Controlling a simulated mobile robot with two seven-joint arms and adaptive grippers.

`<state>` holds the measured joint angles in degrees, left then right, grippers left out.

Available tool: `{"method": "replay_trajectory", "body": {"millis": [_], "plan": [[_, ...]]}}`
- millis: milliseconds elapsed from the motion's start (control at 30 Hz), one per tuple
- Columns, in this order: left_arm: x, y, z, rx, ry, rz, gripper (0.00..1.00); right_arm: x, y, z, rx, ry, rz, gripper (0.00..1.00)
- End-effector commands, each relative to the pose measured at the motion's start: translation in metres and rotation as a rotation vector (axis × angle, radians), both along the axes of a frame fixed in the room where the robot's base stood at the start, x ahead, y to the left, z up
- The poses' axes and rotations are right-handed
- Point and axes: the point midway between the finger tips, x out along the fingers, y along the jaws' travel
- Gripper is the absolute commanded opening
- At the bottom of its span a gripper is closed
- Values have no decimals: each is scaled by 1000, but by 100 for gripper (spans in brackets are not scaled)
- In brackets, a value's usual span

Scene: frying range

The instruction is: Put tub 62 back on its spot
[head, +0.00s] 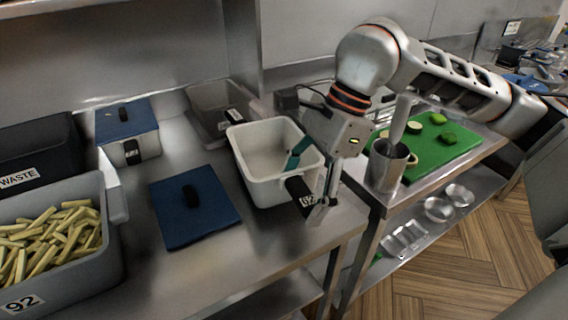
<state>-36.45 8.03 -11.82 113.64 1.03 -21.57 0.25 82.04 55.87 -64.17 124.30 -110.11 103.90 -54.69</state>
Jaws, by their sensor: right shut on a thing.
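The white tub (246,150) is at the middle of the steel counter in the head view. It has a dark handle on its near right side and a label there that seems to read 62. A teal strip-like thing (296,152) lies at its inner right side; the rest of the inside looks mostly empty. My right gripper (319,208) comes down from the upper right and is shut on the tub at its handle side. I cannot tell whether the tub's base touches the counter. My left gripper is not in view.
A blue lid (215,218) with a black knob lies left of the tub. Behind are a blue-lidded tub (146,147) and a grey tub (205,97). Tub 92 (75,283) holds fries beside a WASTE bin (40,140). A metal cup (385,172) and green board (433,155) stand right.

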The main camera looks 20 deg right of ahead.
Motion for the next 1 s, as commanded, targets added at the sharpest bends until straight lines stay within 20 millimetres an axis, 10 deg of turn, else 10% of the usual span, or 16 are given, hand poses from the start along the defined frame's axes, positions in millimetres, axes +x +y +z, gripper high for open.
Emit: {"method": "replay_trajectory", "body": {"millis": [1000], "plan": [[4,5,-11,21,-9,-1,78,0,0,-33,1,-2,0,25]]}}
